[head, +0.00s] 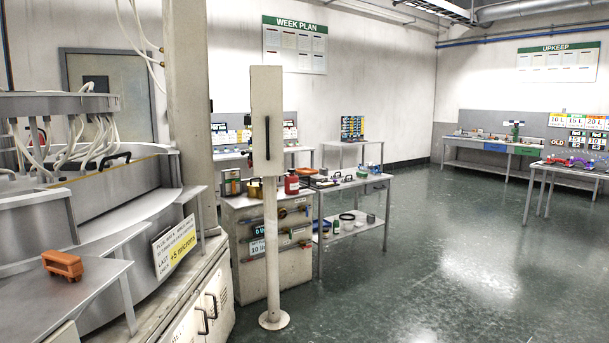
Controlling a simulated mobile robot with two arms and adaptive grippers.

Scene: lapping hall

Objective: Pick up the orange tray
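A small orange, box-like object (62,265) with dark openings in its side rests on a grey metal side shelf (45,298) at the lower left of the head view. I cannot tell whether it is the orange tray; no other clearly orange tray shows. Neither of my grippers is in view.
A large round machine (100,215) with white hoses fills the left. A post with a tall handled panel (267,120) stands in front of a drawer cabinet (262,270). A metal table (350,195) is behind it. Green floor (440,270) is free at the right.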

